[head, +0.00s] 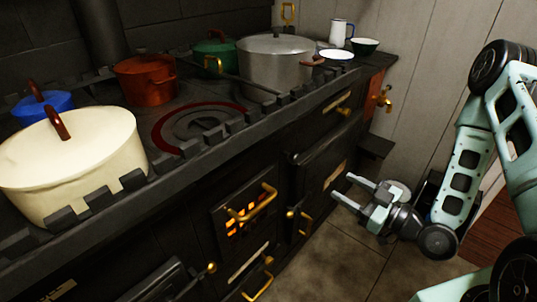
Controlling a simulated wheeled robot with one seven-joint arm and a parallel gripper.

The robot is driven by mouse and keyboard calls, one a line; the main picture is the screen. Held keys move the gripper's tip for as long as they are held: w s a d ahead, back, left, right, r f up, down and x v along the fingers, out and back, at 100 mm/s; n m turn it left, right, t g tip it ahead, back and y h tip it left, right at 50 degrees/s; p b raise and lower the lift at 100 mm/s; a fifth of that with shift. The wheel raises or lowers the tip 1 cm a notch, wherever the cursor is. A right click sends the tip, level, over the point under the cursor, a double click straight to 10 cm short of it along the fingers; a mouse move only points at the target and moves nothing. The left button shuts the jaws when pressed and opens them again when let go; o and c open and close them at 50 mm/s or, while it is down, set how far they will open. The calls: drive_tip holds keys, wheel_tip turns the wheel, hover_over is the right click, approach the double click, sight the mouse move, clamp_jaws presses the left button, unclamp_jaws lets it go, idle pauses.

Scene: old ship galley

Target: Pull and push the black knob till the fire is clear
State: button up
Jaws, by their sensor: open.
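The black stove (170,205) runs along the left and middle of the view. Its fire door (225,208) has a grate with orange glow showing between the bars, and a brass handle (254,204) across it. A small dark shape (294,157) on the stove front, right of and above the fire door, may be the black knob; it is too small and dark to be sure. My gripper (343,187) is open and empty, its two pale fingers pointing left toward the stove front, right of the fire door. I cannot tell whether the fingertips touch the stove.
A cream pot (75,165), a blue pot (42,104), an orange pot (147,82), a green pot (214,58) and a large grey pot (275,65) stand on the stove top. Brass handles and latches stick out from the stove front. The tiled floor (350,262) below my gripper is clear.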

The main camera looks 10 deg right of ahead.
drive_tip(key=b, duration=0.6)
approach(297, 160)
drive_tip(key=p+x, duration=0.1)
drive_tip(key=x, duration=1)
